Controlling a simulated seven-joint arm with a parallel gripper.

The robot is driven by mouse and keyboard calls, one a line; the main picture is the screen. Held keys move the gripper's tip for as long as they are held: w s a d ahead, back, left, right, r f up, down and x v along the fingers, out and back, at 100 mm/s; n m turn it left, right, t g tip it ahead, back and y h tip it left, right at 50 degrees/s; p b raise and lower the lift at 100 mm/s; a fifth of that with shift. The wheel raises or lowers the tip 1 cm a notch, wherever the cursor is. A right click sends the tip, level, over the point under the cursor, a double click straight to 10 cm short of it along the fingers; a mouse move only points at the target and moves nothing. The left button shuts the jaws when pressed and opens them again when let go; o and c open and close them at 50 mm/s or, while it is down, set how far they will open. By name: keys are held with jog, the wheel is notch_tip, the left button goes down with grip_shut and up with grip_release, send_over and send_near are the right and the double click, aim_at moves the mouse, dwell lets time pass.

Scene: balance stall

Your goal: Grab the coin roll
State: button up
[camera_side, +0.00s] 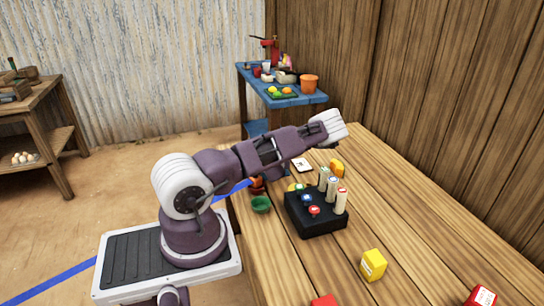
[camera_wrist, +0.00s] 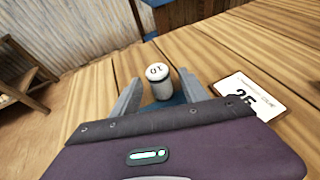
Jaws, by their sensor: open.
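In the wrist view a white upright cylinder (camera_wrist: 158,84) with "10" on its top and a dark band looks like the coin roll. My gripper (camera_wrist: 160,93) is open, with one grey finger on each side of it in the picture. Gaps show on both sides; I cannot tell how deep it sits between the fingers. Something blue shows at its base.
A white card (camera_wrist: 248,97) marked "25" lies right of the cylinder; a card (camera_side: 302,165) also shows in the side view.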

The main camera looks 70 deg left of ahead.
jog(key=shift+w+a+f, duration=0.2)
jog(key=shift+a+f, duration=0.1)
jog(key=shift+a, duration=0.25)
jog(key=shift+r, duration=0.1)
grip_shut()
